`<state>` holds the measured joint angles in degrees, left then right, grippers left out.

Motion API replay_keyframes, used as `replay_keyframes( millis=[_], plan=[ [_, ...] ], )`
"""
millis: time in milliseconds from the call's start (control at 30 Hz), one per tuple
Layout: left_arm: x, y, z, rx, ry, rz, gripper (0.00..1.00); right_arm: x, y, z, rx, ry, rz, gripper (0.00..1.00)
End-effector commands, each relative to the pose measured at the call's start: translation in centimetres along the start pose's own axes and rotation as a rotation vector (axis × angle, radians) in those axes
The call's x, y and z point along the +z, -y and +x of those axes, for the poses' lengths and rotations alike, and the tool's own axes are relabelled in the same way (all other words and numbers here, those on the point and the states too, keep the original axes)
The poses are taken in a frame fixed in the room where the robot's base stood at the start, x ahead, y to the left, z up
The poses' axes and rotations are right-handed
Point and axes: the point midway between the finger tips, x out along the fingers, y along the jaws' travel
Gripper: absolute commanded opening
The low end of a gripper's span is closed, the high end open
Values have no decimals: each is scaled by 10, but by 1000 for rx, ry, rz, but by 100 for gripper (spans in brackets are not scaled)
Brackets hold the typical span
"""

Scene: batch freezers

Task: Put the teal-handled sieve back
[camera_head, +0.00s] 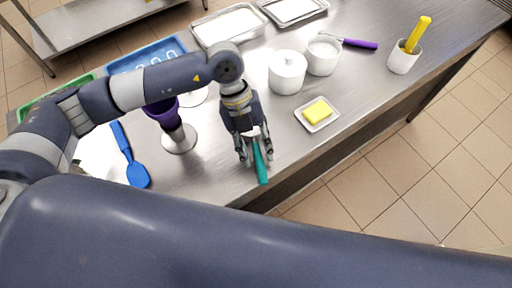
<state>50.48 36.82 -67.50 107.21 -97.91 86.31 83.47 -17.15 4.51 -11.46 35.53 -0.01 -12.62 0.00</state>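The teal-handled sieve shows only by its teal handle (262,171), near the front edge of the steel table. Its head is hidden under my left gripper. My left gripper (256,158) points down over the sieve, with one finger on each side of the handle. The fingers look spread, with a gap between them and the handle. I cannot tell whether the handle touches the table. My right gripper is not in view.
Right of the gripper are a white lidded pot (287,73), a white pot (322,56) beside a purple handle (359,43), a dish with a yellow block (317,112) and a crock with a yellow-handled tool (404,60). Left are a purple cup (163,112) and a blue spatula (137,173).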

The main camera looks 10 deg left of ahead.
Motion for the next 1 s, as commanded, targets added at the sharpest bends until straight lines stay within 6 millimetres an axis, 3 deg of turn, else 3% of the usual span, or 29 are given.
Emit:
replay_keyframes(
  millis=[167,400,600,1000],
  plan=[
    [3,0,-26,-2,8,1,37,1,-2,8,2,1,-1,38],
    [2,0,-78,-2,7,0,37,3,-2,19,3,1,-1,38],
    [2,0,-108,-1,5,-1,37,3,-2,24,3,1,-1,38],
    [0,0,-118,0,2,0,37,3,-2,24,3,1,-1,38]
  ],
)
